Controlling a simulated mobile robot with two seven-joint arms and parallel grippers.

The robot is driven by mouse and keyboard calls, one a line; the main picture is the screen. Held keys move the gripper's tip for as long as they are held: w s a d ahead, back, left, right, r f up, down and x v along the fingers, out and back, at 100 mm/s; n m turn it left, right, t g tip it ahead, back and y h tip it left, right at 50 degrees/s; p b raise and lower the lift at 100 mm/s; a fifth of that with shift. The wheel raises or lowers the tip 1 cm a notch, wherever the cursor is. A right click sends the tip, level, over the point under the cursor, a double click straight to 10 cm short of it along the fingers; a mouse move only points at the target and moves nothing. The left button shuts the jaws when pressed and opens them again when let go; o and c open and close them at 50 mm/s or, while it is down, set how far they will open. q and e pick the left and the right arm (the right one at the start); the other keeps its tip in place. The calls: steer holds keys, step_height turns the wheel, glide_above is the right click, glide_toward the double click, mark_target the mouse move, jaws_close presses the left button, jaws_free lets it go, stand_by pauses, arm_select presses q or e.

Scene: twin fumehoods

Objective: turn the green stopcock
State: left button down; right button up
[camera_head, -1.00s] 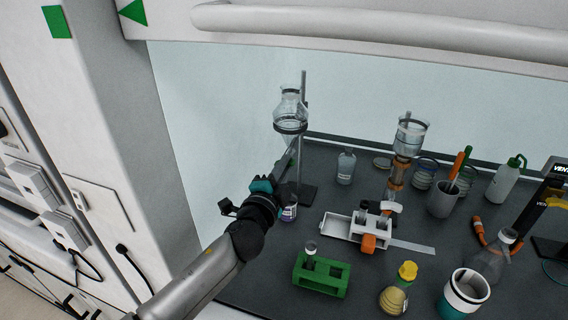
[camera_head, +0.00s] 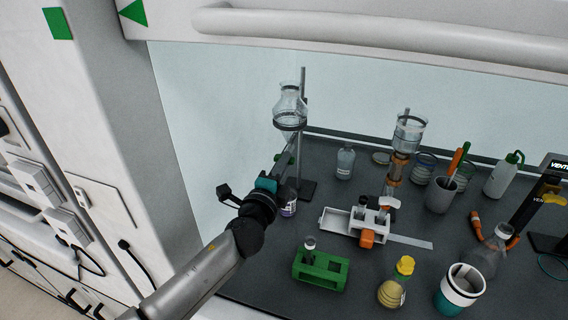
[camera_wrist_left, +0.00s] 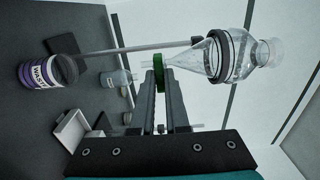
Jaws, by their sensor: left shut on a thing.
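The separating funnel (camera_head: 290,108) is clear glass, clamped upright in a ring on a metal stand (camera_head: 303,140) at the left back of the bench. The green stopcock (camera_wrist_left: 158,72) is on its stem, just below the cone. My left gripper (camera_wrist_left: 167,80) is shut on the stopcock with its fingertips. In the head view my left gripper (camera_head: 284,160) reaches up to the stem from the lower left, and its fingers partly hide the stopcock. My right gripper is not in view.
A waste bottle (camera_wrist_left: 42,72) stands below the funnel. A green rack (camera_head: 320,272), a white tray (camera_head: 335,221) and a filter flask setup (camera_head: 410,135) stand to the right. A yellow-capped flask (camera_head: 392,292) is near the front. The hood's side wall is close on the left.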

arm_select(q)
steer(key=c, duration=0.9)
jaws_free()
steer(key=shift+v, duration=7.65)
